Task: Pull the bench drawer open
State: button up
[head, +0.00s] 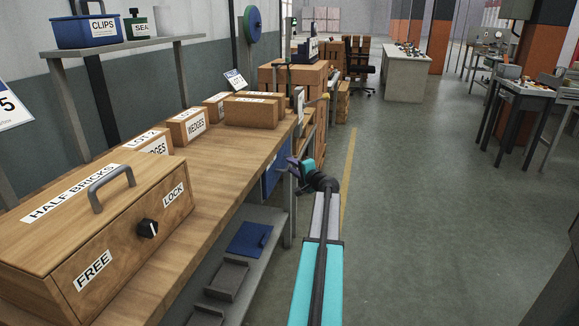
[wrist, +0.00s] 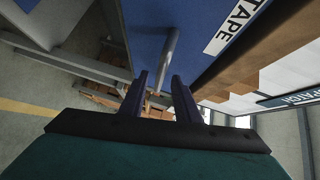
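The bench drawer (wrist: 185,28) has a blue front with a white TAPE label in the wrist view. In the head view its blue front (head: 273,174) shows under the bench top and looks shut. A grey bar handle (wrist: 170,48) stands off the drawer front. My gripper (wrist: 160,76) is open, its two dark fingers apart. The handle's near end shows between the fingertips, with a gap visible on each side. In the head view my gripper (head: 294,172) is beside the drawer, at the bench's aisle side. I cannot tell whether a finger touches the handle.
The wooden bench (head: 185,180) carries a HALF BRICKS box (head: 100,235) with a knob and several cardboard boxes. The grey floor (head: 430,230) right of my arm is clear.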

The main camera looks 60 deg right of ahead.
aim_at(289, 164)
jog(key=shift+x, duration=1.6)
jog(key=shift+c, duration=0.4)
grip_shut()
jog(key=shift+a, duration=0.1)
